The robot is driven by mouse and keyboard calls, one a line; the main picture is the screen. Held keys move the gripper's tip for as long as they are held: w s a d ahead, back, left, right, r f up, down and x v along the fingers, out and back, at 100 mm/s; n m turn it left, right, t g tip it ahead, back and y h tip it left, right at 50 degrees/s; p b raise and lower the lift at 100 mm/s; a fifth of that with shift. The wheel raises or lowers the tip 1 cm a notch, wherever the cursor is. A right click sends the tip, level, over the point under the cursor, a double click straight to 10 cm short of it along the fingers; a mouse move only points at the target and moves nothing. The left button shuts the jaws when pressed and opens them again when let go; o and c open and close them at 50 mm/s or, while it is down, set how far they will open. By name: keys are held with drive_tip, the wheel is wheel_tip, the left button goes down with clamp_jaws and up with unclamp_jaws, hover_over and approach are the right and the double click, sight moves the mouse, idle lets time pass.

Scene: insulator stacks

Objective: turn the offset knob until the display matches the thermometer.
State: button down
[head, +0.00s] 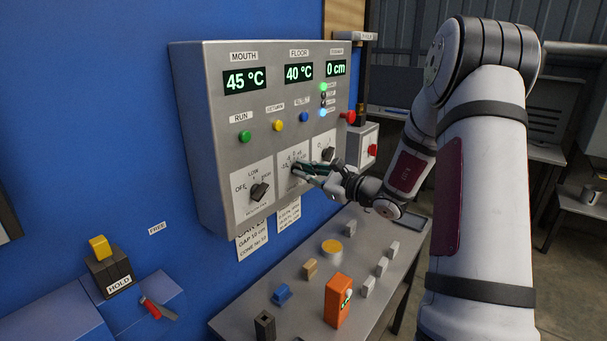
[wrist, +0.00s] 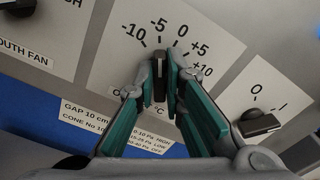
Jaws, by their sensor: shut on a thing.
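The offset knob (wrist: 159,82) is a dark knob on a light plate marked -10, -5, 0, +5 and +10. In the wrist view it sits between the fingers of my gripper (wrist: 162,75), which is shut on it. Its upper end points roughly toward the -5 mark. In the head view my gripper (head: 297,168) covers most of that knob. The MOUTH display (head: 244,79) reads 45 °C and the FLOOR display (head: 299,72) reads 40 °C. An orange device (head: 338,304) with a small screen stands on the table, perhaps the thermometer; I cannot read it.
A mouth fan knob (head: 259,191) is left of my gripper and another dark knob (head: 327,154) is right of it. A red button (head: 348,116) sticks out at the panel's edge. Several small blocks lie on the grey table (head: 240,316) below. A HOLD box (head: 110,272) is at lower left.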

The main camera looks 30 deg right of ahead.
drive_tip(key=shift+w+a+r, duration=0.1)
idle(0.3)
drive_tip(key=c, duration=1.7)
unclamp_jaws()
drive_tip(key=v, duration=1.2)
